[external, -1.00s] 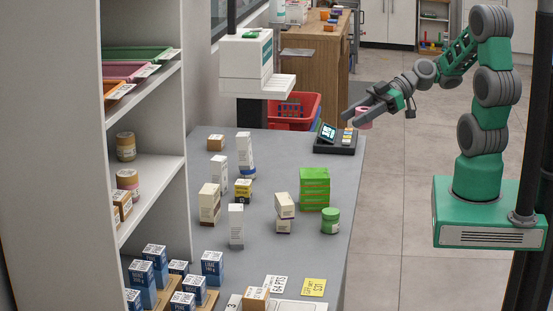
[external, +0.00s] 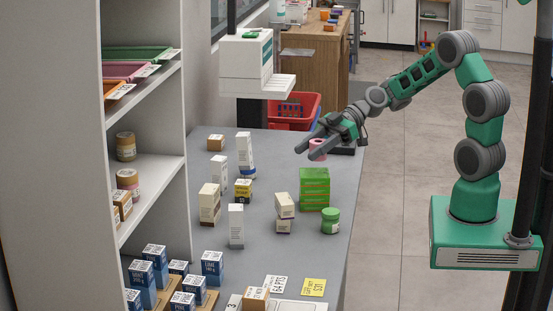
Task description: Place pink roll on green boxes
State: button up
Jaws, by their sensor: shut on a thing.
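The pink roll (external: 318,149) is held at my gripper (external: 306,150), above the grey counter near its far right part. My gripper is shut on the roll, with the fingers pointing left. The green boxes (external: 314,188) stand stacked on the counter, nearer the camera and below the gripper in the picture. The roll is apart from the boxes, and my fingers partly hide it.
A green jar (external: 330,221) stands right of the green boxes, and small cream boxes (external: 284,212) stand to their left. A dark card terminal (external: 342,149) is partly hidden behind the arm. A red basket (external: 305,110) is behind.

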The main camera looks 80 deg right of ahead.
aim_at(308, 175)
jog(key=f, duration=0.3)
jog(key=shift+w+f+p, duration=0.3)
jog(key=shift+w+f, duration=0.05)
jog(key=shift+f, duration=0.3)
jog(key=o, duration=1.4)
jog(key=shift+c, duration=0.2)
jog(key=shift+r, duration=0.2)
jog(key=v, duration=1.2)
jog(key=shift+b, duration=0.45)
